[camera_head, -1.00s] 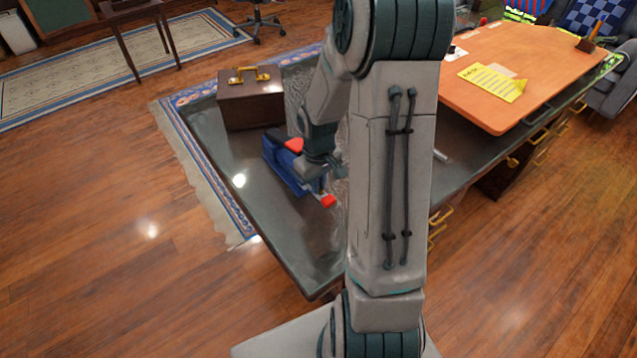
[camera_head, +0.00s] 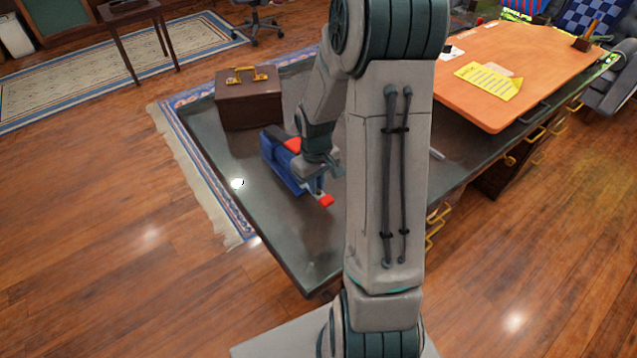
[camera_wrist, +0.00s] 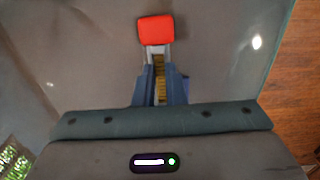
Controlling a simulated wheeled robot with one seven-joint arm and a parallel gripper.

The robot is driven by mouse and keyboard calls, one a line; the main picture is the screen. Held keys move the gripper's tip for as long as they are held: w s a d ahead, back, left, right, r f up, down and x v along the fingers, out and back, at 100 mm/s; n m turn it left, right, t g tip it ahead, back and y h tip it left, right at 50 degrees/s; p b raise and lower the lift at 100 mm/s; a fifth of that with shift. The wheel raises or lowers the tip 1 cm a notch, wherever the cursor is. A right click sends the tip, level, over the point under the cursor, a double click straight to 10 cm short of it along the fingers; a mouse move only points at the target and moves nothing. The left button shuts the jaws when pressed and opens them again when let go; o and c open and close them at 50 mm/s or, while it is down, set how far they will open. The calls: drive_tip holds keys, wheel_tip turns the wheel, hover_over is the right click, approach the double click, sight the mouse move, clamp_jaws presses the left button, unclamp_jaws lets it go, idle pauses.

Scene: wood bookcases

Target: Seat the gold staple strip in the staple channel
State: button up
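A blue stapler (camera_head: 284,170) with red on top lies on the dark glassy desk, its metal channel (camera_head: 317,191) pointing toward the front and ending in a red block (camera_head: 326,201). In the wrist view the red end block (camera_wrist: 156,30) is at the top, with the pale channel (camera_wrist: 148,54) below it. The gold staple strip (camera_wrist: 160,78) shows as a narrow ridged band along the channel, between blue sides. I cannot tell if it lies fully down. My gripper (camera_head: 320,178) is low over the channel; its fingertips are not clear, and its palm hides the near part.
A brown case (camera_head: 248,108) with gold fittings stands behind the stapler. An orange raised desktop (camera_head: 520,55) with a yellow sheet (camera_head: 488,80) is at the right. The dark desk (camera_head: 235,150) is clear left of the stapler.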

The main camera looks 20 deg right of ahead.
drive_tip(key=shift+o, duration=0.2)
wheel_tip(320, 180, up, 11)
drive_tip(key=s+a+r+m+t, duration=0.1)
drive_tip(key=s+a+r, duration=0.3)
drive_tip(key=s, duration=0.3)
drive_tip(key=s+a+r+m+t, duration=0.1)
drive_tip(key=s+a+r, duration=0.4)
drive_tip(key=s, duration=0.3)
drive_tip(key=shift+a+m+t, duration=0.2)
drive_tip(key=shift+m+t, duration=0.1)
drive_tip(key=shift+t, duration=0.1)
drive_tip(key=shift+d, duration=0.15)
